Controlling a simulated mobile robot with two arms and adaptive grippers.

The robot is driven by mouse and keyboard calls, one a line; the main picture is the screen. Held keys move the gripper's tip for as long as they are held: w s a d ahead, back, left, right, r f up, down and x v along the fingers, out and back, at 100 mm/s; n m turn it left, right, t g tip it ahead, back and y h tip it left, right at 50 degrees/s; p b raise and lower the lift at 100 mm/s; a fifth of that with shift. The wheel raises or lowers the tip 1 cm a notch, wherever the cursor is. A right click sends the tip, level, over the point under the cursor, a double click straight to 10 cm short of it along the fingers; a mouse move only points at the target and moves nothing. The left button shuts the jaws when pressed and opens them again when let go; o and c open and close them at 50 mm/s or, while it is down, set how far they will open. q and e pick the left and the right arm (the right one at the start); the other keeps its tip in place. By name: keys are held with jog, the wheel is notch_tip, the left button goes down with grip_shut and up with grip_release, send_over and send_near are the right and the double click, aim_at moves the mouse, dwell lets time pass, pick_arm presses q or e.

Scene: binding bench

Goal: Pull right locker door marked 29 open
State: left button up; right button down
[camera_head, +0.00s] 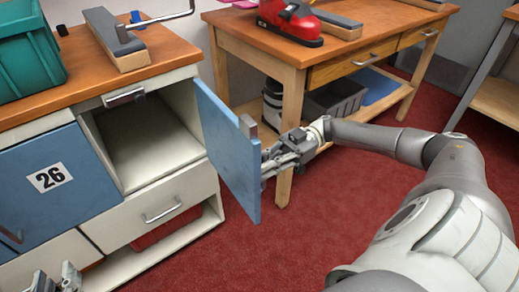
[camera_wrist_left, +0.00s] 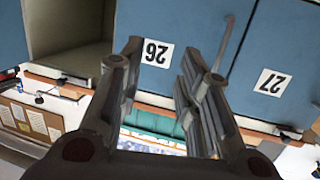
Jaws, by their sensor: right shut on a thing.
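The right locker door (camera_head: 228,150), a blue panel, stands swung well open from the white cabinet, baring an empty compartment (camera_head: 148,135). I see its plain inner face; its number and handle are hidden. My right gripper (camera_head: 272,163) is shut at the far side of this door, near its free edge; the exact grip point is hidden. My left gripper (camera_head: 55,282) is low at the bottom left, in front of the cabinet. In the left wrist view it (camera_wrist_left: 160,75) is open and empty, its fingers apart before the doors.
A closed blue door marked 26 (camera_head: 50,178) is left of the compartment; a door marked 27 (camera_wrist_left: 271,82) shows in the wrist view. A drawer (camera_head: 155,207) is below. A wooden workbench (camera_head: 293,150) stands just behind my right gripper. Red floor ahead is clear.

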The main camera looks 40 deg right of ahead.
pick_arm(q)
jog(key=shift+w+d+r+t, duration=0.15)
jog(key=shift+d+r+t, duration=0.05)
jog(key=shift+r+t, duration=0.4)
pick_arm(e)
jog(key=shift+d, duration=0.45)
jog(key=c, duration=1.5)
grip_release()
jog(key=d, duration=1.2)
jog(key=shift+s, duration=0.15)
